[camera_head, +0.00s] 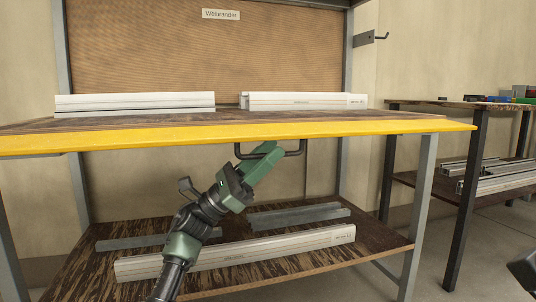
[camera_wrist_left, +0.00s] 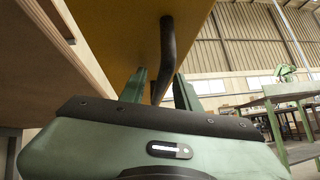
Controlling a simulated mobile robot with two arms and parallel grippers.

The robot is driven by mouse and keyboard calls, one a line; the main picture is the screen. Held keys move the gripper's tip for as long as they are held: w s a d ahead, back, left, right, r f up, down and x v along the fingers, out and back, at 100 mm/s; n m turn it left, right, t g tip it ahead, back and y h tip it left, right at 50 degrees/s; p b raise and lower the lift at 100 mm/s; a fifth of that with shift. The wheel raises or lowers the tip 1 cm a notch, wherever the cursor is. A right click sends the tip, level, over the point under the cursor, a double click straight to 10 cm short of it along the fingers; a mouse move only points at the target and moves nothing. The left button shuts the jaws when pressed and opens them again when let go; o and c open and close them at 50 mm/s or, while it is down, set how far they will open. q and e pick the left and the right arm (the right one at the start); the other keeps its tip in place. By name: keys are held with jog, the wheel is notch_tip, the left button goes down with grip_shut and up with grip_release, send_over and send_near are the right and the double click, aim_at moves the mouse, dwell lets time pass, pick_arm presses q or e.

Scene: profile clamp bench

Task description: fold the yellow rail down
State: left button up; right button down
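The yellow rail (camera_head: 150,138) runs along the whole front edge of the bench top. A dark bar handle (camera_head: 298,153) hangs below it near the middle. In the left wrist view the rail's yellow underside (camera_wrist_left: 125,35) is overhead and the handle (camera_wrist_left: 167,50) comes down from it. My left gripper (camera_head: 267,153) reaches up from below to the handle. Its two green fingers (camera_wrist_left: 160,88) stand apart, with the handle bar between them and gaps showing beside it. Finger contact with the bar is not clear.
White profiles (camera_head: 135,102) lie on the bench top (camera_head: 330,114). A lower shelf (camera_head: 375,245) holds a long white profile (camera_head: 240,252) and grey bars (camera_head: 300,215), behind my left arm. A second bench (camera_head: 430,104) stands at the right.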

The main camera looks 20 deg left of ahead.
pick_arm(q)
jog(key=shift+s+a+f+p, duration=0.1)
jog(key=shift+a+f+p, duration=0.25)
jog(key=shift+a, duration=0.05)
jog(key=p+v, duration=0.2)
jog(key=v, duration=0.4)
jog(key=shift+a+f, duration=0.2)
jog(key=shift+f, duration=0.1)
jog(key=shift+s+g, duration=0.1)
jog(key=shift+g, duration=0.2)
